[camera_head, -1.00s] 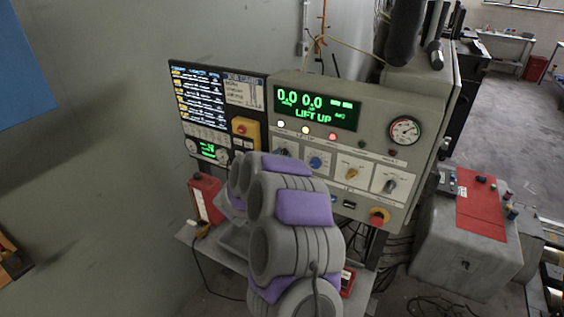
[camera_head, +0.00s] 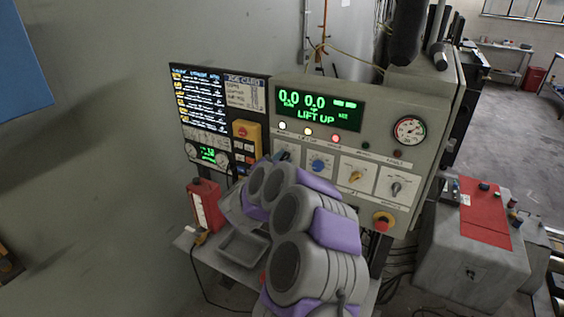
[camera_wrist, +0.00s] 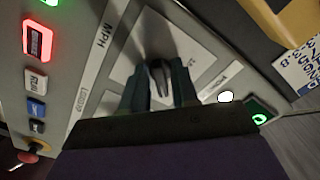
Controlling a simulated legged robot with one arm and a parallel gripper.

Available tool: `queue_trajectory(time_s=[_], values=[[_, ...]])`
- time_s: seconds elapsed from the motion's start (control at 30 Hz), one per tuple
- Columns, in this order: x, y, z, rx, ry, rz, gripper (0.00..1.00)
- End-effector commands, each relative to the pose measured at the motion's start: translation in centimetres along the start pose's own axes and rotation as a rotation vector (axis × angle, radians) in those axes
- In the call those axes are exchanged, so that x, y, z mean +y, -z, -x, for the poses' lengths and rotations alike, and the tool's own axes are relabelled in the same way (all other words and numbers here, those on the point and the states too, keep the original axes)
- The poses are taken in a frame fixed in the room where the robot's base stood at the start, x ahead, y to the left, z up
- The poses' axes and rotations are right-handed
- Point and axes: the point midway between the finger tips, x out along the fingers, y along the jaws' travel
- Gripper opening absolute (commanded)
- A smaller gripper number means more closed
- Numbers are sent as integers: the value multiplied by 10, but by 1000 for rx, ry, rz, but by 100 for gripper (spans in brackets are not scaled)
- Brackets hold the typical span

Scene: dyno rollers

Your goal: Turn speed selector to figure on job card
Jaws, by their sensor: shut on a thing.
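The speed selector (camera_wrist: 157,72) is a dark knob on a pale plate in the wrist view. My gripper (camera_wrist: 160,82) has a finger on each side of it and is shut on it. In the head view my arm covers most of this leftmost knob and hides my fingers. The job card (camera_head: 244,94) is a pale panel at the upper left of the console, beside a dark text screen. Its print is too small to read surely. The green display (camera_head: 318,108) reads 0.0 0.0 and LIFT UP.
A blue knob (camera_head: 318,165), a yellow knob (camera_head: 355,177) and a grey knob (camera_head: 396,188) sit to the right on the console. A red emergency button (camera_head: 382,222) is below them. A yellow box (camera_head: 246,137) with a red button is at left. A grey tray (camera_head: 243,248) lies below.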

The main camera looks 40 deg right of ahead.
Motion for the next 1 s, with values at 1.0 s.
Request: queue_trajectory(time_s=[1.0], values=[[0, -2, 51, -10, -3, 1, 38]])
